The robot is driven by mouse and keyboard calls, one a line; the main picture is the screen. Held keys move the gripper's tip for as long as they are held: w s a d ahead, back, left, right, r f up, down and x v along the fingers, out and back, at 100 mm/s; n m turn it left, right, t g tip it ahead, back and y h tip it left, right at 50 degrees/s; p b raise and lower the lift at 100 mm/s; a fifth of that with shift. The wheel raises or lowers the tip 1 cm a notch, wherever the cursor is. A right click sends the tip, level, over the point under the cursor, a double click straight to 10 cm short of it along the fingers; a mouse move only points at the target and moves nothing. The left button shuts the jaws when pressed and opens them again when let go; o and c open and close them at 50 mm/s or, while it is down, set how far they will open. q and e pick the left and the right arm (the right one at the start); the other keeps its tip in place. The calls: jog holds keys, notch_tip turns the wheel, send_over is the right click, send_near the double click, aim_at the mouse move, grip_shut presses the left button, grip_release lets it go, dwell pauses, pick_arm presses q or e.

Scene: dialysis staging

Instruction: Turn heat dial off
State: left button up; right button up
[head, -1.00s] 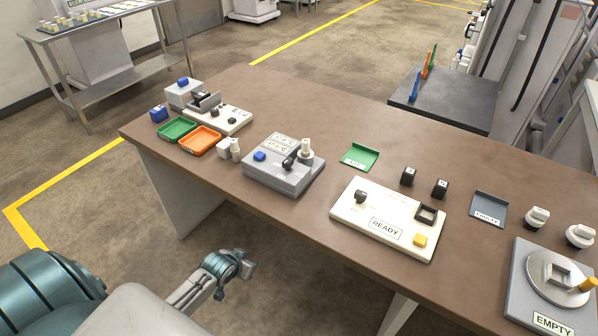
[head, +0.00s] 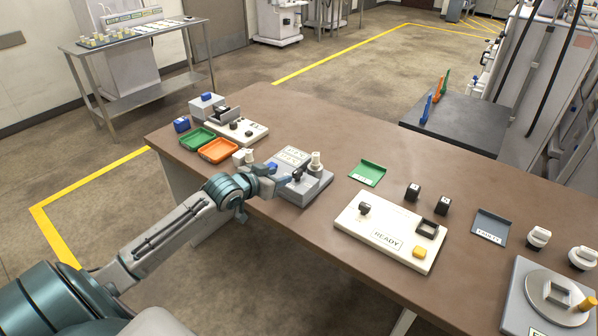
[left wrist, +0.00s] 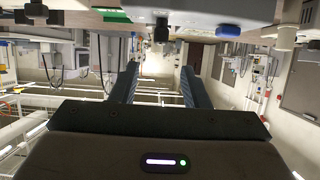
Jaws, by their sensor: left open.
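A grey unit (head: 312,190) with two small pale labels stands near the table's front edge. It carries a black knob or lever (head: 297,175) and a white cylinder (head: 316,160). I cannot read which dial is the heat dial. My left gripper (head: 275,178) is open at the left side of the grey unit and partly covers it, including its blue button. Whether it touches the unit is unclear. In the left wrist view, the open fingers of my left gripper (left wrist: 158,82) are empty, and a black knob (left wrist: 162,30) shows beyond them near the top. My right gripper is not in view.
Green (head: 197,139) and orange (head: 218,150) trays lie left of the grey unit. A green tray (head: 368,173) and a white READY panel (head: 345,225) with a black knob (head: 364,208) lie right. Some bare brown tabletop (head: 310,120) lies behind the unit.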

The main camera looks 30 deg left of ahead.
aim_at(298, 171)
pick_arm(q)
jog(key=p+x, duration=0.1)
jog(key=x, duration=0.9)
jog(key=shift+w+f, duration=0.2)
jog(key=shift+f, duration=0.1)
